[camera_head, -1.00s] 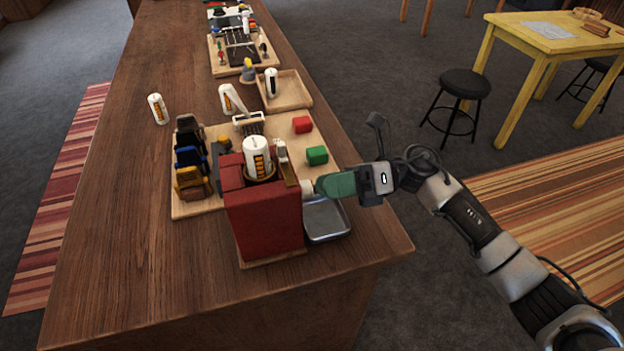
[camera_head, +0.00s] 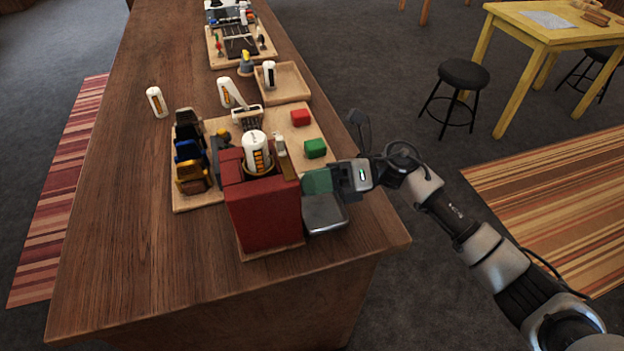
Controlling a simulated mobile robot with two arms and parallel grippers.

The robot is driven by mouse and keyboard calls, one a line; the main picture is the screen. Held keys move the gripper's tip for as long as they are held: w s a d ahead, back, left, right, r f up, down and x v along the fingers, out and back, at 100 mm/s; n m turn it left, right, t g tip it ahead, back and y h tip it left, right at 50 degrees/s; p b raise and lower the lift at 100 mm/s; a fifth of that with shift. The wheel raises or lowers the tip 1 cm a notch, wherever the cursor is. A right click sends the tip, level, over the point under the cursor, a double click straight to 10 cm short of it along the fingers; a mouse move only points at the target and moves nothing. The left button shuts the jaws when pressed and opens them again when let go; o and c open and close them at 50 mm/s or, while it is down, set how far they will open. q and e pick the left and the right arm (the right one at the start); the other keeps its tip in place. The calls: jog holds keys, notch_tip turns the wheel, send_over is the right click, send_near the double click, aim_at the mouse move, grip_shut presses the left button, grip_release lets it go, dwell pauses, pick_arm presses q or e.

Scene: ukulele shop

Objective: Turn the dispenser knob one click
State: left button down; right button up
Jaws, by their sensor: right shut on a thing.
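The dispenser is a red box (camera_head: 264,212) near the front end of the wooden counter, with a white labelled cylinder (camera_head: 256,150) upright in its top. My right gripper (camera_head: 306,183), with green fingers, reaches in from the right and is shut at the dispenser's right side, above a metal tray (camera_head: 324,214). The knob is hidden by the fingers, which close on something at that side. My left gripper is not in view.
A white cylinder (camera_head: 157,102) stands on the counter at left.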

jog(key=shift+m, duration=1.5)
jog(key=m+p, duration=0.1)
jog(key=m, duration=0.1)
jog(key=shift+m, duration=0.3)
jog(key=m+p, duration=0.1)
jog(key=m, duration=0.2)
jog(key=shift+p, duration=0.35)
jog(key=shift+m+h+p, duration=0.3)
jog(key=shift+m+p, duration=0.2)
jog(key=shift+m, duration=0.8)
jog(key=o, duration=0.8)
jog(key=shift+o, duration=0.6)
jog(key=shift+a, duration=0.15)
